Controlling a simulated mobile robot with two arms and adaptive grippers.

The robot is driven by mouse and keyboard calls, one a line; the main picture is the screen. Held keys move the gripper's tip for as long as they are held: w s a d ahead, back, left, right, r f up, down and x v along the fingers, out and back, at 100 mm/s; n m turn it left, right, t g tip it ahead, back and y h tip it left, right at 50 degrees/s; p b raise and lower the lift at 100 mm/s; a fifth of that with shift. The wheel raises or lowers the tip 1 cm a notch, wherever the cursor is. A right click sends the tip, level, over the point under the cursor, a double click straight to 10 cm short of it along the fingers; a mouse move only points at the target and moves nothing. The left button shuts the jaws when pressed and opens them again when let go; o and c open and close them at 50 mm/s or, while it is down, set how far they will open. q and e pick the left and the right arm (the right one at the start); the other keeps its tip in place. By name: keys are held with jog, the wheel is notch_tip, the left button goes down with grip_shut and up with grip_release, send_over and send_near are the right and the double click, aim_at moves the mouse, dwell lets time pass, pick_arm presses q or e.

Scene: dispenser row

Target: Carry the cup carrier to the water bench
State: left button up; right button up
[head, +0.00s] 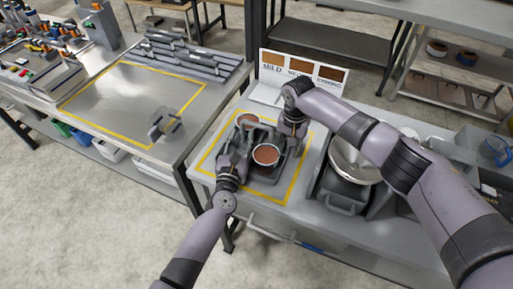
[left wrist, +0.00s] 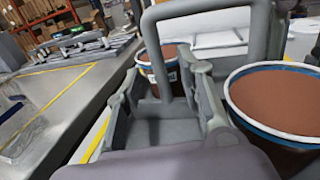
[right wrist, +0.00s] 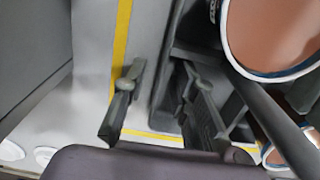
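The grey cup carrier (head: 262,172) stands inside the yellow outline on the near bench. It holds two cups with brown contents, a front cup (head: 266,155) and a back cup (head: 247,121). My left gripper (head: 235,158) is at the carrier's left side. In the left wrist view its fingers (left wrist: 165,105) are apart, with part of the carrier and its upright handle (left wrist: 268,35) just beyond. My right gripper (head: 291,130) is at the carrier's right side. In the right wrist view its fingers (right wrist: 160,100) are apart beside the carrier's dark edge, without a visible grip.
A gap separates the benches. A sign (head: 300,72) stands behind the carrier, and a metal bowl (head: 352,162) to its right.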

pick_arm(q)
jog(key=shift+c, duration=0.2)
pick_arm(e)
jog(key=shift+c, duration=0.2)
pick_arm(q)
jog(key=c, duration=0.5)
pick_arm(e)
jog(key=c, duration=0.5)
pick_arm(q)
grip_shut()
pick_arm(e)
grip_shut()
